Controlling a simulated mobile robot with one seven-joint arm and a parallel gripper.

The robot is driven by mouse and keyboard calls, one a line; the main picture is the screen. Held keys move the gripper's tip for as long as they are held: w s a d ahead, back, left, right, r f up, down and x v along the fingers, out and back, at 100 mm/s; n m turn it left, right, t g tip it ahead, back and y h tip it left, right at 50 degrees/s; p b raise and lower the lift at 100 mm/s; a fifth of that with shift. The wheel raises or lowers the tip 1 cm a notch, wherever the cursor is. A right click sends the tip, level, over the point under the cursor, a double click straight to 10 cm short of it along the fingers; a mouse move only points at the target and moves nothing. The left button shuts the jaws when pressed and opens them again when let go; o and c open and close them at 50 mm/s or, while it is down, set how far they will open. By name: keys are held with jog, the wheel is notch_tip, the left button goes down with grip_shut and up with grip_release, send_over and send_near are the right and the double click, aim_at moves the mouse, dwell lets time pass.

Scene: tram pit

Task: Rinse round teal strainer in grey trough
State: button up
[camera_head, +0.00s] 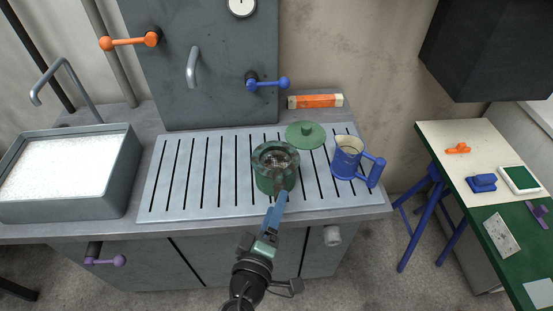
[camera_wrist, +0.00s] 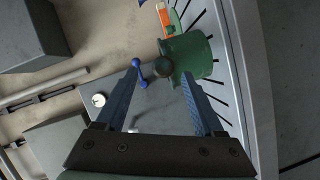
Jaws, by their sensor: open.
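A green pot (camera_head: 275,182) stands on the slatted draining board. A round dark teal piece with a brownish, mesh-like middle (camera_head: 277,158) sits at its mouth; it looks like the strainer, but I cannot make out its full shape. In the wrist view the pot (camera_wrist: 192,55) lies beyond my fingertips, with a dark green ball (camera_wrist: 163,65) between their lines, perhaps a handle end. My gripper (camera_head: 281,196) is open and empty at the pot's near side; contact cannot be told. The grey trough (camera_head: 124,168) at the left is full of white, foamy-looking content.
A blue mug (camera_head: 346,160) stands close right of the pot, and a green lid (camera_head: 305,134) lies behind it. An orange block (camera_head: 315,101) is at the back. A bent tap (camera_head: 65,72) rises behind the trough. The board (camera_head: 165,185) is clear between trough and pot.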

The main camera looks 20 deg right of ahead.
aim_at(280, 189)
jog(key=shift+a+p+x, duration=0.2)
jog(key=shift+p+x, duration=0.4)
jog(key=shift+x, duration=2.65)
jog(key=shift+w, duration=0.15)
jog(key=shift+a, duration=0.1)
grip_shut()
